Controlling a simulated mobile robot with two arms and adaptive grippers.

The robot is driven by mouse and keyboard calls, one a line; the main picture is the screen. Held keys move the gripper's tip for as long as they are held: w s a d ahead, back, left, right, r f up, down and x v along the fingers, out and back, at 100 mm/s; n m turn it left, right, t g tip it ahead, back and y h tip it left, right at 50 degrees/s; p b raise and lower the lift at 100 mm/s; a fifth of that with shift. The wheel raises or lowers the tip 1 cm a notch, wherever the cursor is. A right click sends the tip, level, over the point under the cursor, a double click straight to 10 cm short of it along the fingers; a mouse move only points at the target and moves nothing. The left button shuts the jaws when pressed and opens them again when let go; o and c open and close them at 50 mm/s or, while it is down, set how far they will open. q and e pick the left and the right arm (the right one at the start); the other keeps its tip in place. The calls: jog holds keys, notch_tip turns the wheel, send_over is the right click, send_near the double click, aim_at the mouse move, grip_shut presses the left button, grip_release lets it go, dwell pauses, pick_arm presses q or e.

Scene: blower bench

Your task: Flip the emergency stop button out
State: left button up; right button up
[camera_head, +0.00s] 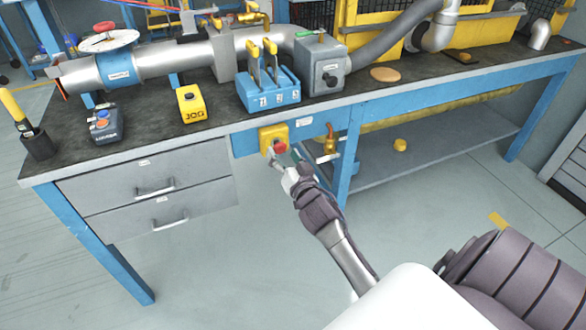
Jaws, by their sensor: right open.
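The emergency stop button (280,146) is a red knob on a yellow box (267,134) fixed to the blue front rail of the bench, right of the drawers. My right gripper (275,154) is open, with its fingertips at the lower left of the red knob. Whether the fingers touch the knob cannot be told. Part of the knob and the lower part of the box are hidden by the gripper. My left gripper is not in view.
Drawers (145,190) lie left of the button. A brass valve (330,138) is close on its right.

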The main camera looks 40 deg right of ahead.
jog(key=v, duration=1)
jog(key=shift+d, duration=0.1)
